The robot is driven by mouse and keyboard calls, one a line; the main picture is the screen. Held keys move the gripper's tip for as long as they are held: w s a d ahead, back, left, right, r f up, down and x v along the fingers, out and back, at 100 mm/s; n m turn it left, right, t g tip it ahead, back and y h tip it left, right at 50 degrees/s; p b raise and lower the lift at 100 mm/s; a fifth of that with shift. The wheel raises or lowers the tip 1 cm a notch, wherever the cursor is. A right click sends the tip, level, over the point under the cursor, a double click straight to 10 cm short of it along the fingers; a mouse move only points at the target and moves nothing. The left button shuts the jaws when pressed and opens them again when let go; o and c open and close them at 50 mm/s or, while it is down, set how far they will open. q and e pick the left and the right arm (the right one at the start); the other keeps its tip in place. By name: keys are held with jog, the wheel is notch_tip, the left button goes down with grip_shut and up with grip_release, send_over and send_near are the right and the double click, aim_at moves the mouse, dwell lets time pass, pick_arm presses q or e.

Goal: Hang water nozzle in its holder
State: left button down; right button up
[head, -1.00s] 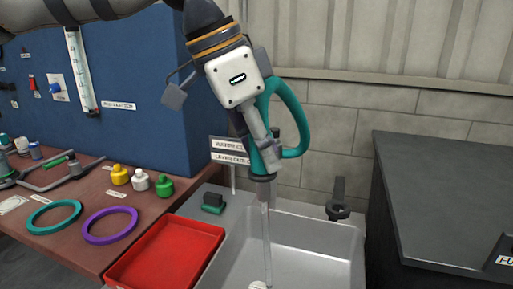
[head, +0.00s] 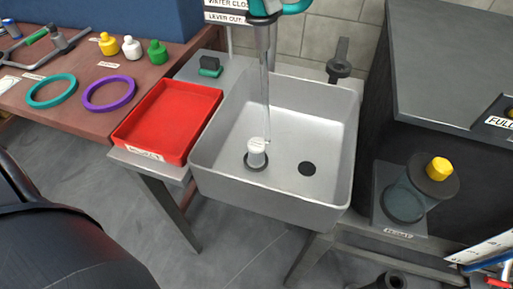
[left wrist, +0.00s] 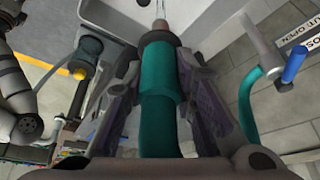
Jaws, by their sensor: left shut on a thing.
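The teal water nozzle (head: 262,8) shows at the top edge of the head view, its dark collar and tip pointing down. A clear stream (head: 265,85) runs from it into the grey sink (head: 353,135). In the left wrist view my left gripper (left wrist: 160,80) is shut around the nozzle's teal body (left wrist: 160,112), with the brownish tip (left wrist: 160,32) beyond the fingers. A dark ring-shaped bracket (head: 338,68), which looks like the holder, stands empty behind the sink's right rear corner. The nozzle is left of it. My right gripper is not seen.
A white-topped piece (head: 257,147) stands in the sink under the stream, beside a dark drain hole (head: 306,168). A red tray (head: 168,122) lies left of the sink. A dark cabinet (head: 445,70) rises on the right. A blue lever (left wrist: 294,64) shows in the left wrist view.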

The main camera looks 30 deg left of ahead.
pick_arm(q)
jog(key=w+d+f, duration=0.1)
jog(key=w+d, duration=0.2)
jog(key=w, duration=0.2)
jog(key=shift+f+b, duration=0.35)
jog(key=shift+b, duration=0.1)
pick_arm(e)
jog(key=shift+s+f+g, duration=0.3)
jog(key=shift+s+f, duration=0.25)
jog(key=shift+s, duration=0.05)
pick_arm(q)
jog(key=shift+w+d+f+b, duration=0.15)
jog(key=shift+w+d+f, duration=0.25)
jog(key=shift+w, duration=0.45)
jog(key=shift+w+d+f+b, duration=0.1)
jog(key=shift+w+d+f, duration=0.05)
jog(key=shift+w+d, duration=0.55)
jog(key=shift+w+d+f+b, duration=0.15)
jog(key=shift+w+d+f, duration=0.15)
jog(key=shift+w, duration=0.65)
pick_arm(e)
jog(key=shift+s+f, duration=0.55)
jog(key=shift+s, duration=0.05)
